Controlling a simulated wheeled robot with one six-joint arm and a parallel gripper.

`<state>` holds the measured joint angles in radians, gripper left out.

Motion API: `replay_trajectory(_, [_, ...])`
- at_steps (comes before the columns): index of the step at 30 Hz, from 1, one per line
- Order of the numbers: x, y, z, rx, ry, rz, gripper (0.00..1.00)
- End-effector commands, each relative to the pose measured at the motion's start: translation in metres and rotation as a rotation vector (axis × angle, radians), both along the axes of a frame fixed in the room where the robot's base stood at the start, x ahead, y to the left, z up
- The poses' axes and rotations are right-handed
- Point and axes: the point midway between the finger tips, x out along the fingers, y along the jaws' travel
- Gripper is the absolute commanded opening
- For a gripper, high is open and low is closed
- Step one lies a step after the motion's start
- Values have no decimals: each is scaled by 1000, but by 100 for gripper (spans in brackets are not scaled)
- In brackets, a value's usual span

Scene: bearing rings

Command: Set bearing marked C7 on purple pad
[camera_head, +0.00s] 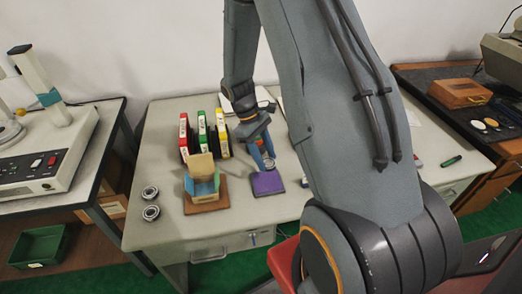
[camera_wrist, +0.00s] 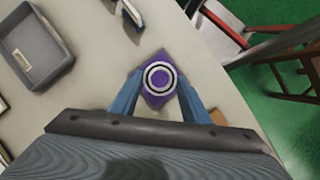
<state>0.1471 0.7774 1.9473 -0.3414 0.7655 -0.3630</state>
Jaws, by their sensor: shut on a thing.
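My gripper (camera_head: 264,157) is shut on a bearing ring (camera_head: 269,163) by the back part of the purple pad (camera_head: 268,184). In the wrist view the bearing (camera_wrist: 159,77) sits between the blue fingertips of my gripper (camera_wrist: 158,79), with the purple pad (camera_wrist: 157,100) behind it. I cannot tell whether the bearing touches the pad or is held just above it. No marking on it can be read. Two other bearings, an upper one (camera_head: 150,192) and a lower one (camera_head: 151,213), lie at the table's left edge; their markings are also unreadable.
A grey tray (camera_wrist: 35,45) shows in the wrist view. The table front (camera_head: 240,222) is clear.

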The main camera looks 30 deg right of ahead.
Motion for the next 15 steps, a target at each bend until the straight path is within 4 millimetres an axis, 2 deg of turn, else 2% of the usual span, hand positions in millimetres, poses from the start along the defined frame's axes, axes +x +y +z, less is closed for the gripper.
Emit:
replay_trajectory(8, [1, 3, -21, 0, 0, 6, 15])
replay_trajectory(15, [1, 3, -47, 1, 1, 3, 15])
